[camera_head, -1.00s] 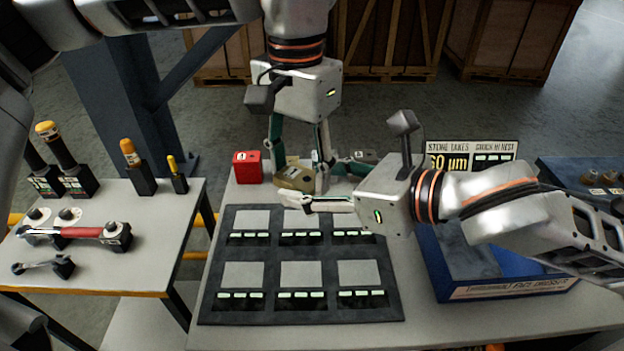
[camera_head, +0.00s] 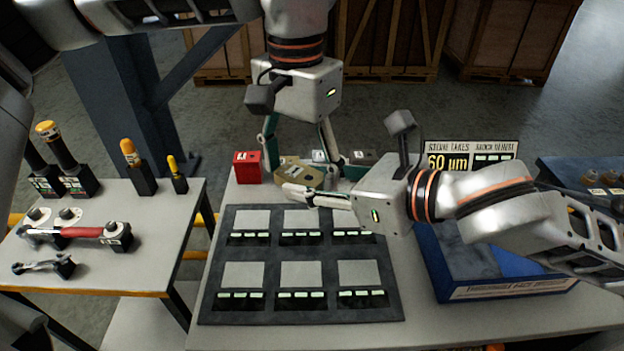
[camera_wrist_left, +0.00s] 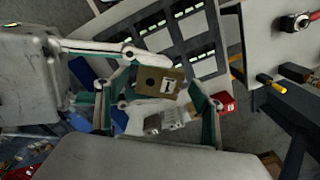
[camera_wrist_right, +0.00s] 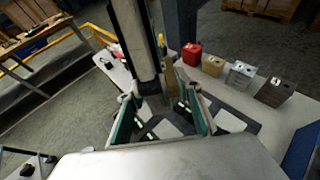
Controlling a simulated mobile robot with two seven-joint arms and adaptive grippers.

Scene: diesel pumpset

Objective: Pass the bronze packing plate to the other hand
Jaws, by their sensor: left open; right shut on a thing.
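The bronze packing plate (camera_head: 298,172) is a small block with a pale label and a dark round hole, slightly tilted, at the back of the bench. In the left wrist view the plate (camera_wrist_left: 160,82) shows face-on, nearer than the red block. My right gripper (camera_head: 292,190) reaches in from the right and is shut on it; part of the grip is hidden. My left gripper (camera_head: 302,155) hangs from above, open, its fingers spread to either side at the plate. I cannot tell whether they touch it. In the right wrist view a brown edge shows between my right gripper's fingers (camera_wrist_right: 158,82).
A red block (camera_head: 248,167), a tan block (camera_wrist_right: 213,65), a silver block (camera_wrist_right: 240,73) and a dark block (camera_wrist_right: 275,90) stand in a row along the back edge. A dark mat (camera_head: 213,300) with pale squares lies in front. A blue tray (camera_head: 440,275) is right.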

